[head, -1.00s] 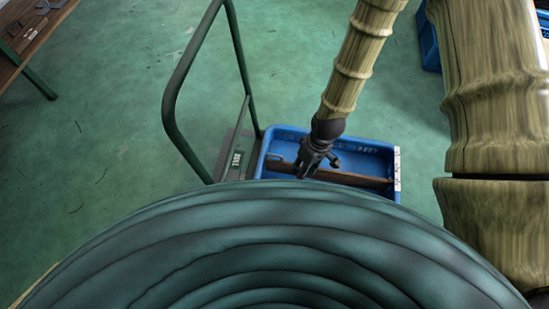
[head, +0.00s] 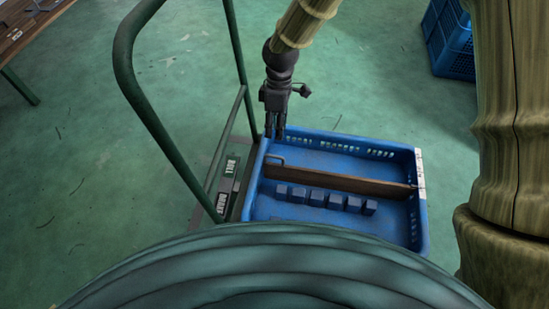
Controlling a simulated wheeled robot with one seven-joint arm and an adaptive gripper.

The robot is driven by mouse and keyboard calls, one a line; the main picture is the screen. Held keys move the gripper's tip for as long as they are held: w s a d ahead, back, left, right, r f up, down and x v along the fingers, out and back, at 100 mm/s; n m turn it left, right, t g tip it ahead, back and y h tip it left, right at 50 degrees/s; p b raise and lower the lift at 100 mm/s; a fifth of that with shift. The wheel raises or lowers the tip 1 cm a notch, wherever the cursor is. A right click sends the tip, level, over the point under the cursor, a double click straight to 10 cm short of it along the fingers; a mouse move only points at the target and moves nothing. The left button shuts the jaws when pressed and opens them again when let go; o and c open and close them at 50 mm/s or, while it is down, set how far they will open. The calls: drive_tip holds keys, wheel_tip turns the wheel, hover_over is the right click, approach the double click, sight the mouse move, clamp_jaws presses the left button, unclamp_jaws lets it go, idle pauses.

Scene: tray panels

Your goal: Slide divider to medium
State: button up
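The divider (head: 335,180) is a brown wooden board standing across the blue tray (head: 419,230), from its left wall to its right wall, tilted slightly in the picture. The tray's near edge is partly hidden by my own body.
Several blue blocks (head: 325,200) stand in a row in front of the divider; the space behind it looks empty. A green tube frame (head: 150,100) rises left of the tray, with labels (head: 231,165) beside it. Another blue crate (head: 450,40) stands at the back right.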

drive_tip(key=f+b, duration=0.1)
drive_tip(key=f, duration=0.2)
drive_tip(key=s+f+b, duration=0.1)
drive_tip(key=f+b, duration=0.1)
drive_tip(key=f, duration=0.2)
drive_tip(key=f+b, duration=0.2)
drive_tip(key=f, duration=0.1)
drive_tip(key=shift+s+a+f, duration=0.2)
drive_tip(key=shift+s+a, duration=0.1)
clamp_jaws()
